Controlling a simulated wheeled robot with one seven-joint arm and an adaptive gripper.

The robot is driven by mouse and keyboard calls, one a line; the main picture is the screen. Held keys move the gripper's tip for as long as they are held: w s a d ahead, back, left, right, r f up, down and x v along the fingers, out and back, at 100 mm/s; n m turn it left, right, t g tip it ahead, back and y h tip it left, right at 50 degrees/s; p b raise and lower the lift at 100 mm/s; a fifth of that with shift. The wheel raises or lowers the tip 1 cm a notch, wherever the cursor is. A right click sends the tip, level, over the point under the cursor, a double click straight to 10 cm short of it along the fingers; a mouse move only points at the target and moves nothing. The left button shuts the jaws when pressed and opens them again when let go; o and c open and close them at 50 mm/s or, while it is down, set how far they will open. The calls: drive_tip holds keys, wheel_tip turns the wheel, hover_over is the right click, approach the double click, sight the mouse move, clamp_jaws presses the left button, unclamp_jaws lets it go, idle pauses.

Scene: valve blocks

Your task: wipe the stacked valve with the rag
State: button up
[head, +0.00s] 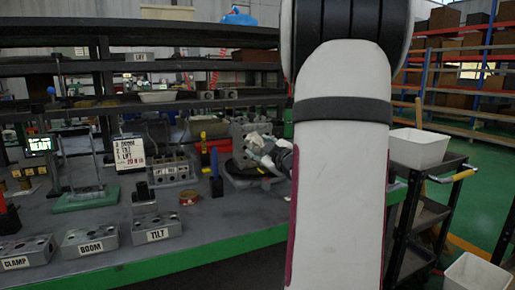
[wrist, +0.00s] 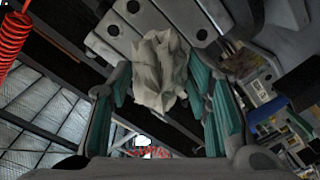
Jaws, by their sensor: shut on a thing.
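My gripper (wrist: 163,95) is shut on a crumpled off-white rag (wrist: 160,70), held between teal-lined fingers in the wrist view. In the wrist view, grey blocks with dark round holes, which look like the valve (wrist: 200,22), lie right beyond the rag. The rag appears against or very near them; contact is not clear. My arm hides the bench to the right.
Loose grey blocks labelled CLAMP (head: 27,250), BOOM (head: 90,240) and TILT (head: 156,228) sit along the front left of the green-edged bench (head: 215,248). A blue-handled tool (head: 216,175) stands left of the valve. A white bin (head: 417,148) is on a cart at right.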

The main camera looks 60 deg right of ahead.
drive_tip(key=shift+s+a, duration=0.2)
drive_tip(key=shift+s, duration=0.25)
drive_tip(key=v, duration=0.3)
idle(0.3)
drive_tip(key=shift+f, duration=0.1)
idle(0.3)
